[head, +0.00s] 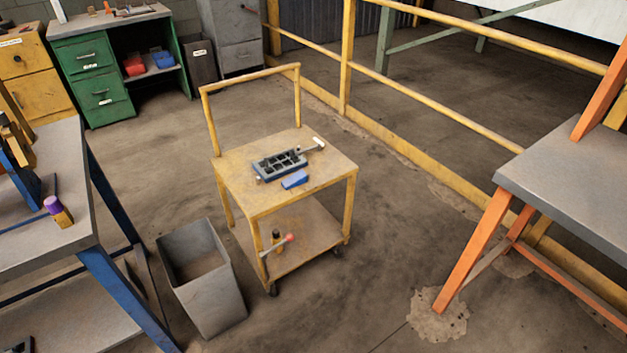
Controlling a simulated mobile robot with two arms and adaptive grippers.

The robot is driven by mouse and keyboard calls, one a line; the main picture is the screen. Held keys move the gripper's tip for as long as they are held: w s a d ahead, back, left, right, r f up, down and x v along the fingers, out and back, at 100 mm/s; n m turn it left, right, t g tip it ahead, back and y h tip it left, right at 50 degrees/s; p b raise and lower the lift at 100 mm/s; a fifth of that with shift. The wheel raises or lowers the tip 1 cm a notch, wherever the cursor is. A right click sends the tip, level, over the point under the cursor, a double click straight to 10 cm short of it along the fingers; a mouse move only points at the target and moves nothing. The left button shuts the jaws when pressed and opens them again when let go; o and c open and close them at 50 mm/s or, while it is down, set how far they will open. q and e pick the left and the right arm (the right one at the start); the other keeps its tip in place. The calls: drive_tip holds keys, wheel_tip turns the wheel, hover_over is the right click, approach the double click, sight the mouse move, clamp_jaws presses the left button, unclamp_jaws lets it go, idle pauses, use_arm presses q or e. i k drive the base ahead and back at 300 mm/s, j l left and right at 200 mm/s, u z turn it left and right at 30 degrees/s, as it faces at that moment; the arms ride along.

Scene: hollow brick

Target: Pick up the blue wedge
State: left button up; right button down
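A small blue block, which looks like the blue wedge (294,179), lies on the top of the yellow cart (320,181) in the middle of the head view. It is close to the front side of a dark grey hollow brick (267,174) with several square openings; I cannot tell whether they touch. Its exact wedge shape is too small to make out. Neither of my grippers is recognisable in view.
A hammer-like tool (314,146) lies behind the brick. A grey bin (214,290) stands left of the cart. A blue-legged table (50,235) is at left and an orange-legged table (570,190) at right. Yellow railing (430,125) runs behind. Floor in front of the cart is clear.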

sight(299, 178)
drive_tip(key=i+l+u, duration=0.2)
drive_tip(key=i+l, duration=0.15)
drive_tip(key=i+l+u, duration=0.25)
drive_tip(key=l, duration=0.2)
drive_tip(key=i+l+u, duration=0.2)
drive_tip(key=i+l, duration=0.15)
drive_tip(key=l, duration=0.1)
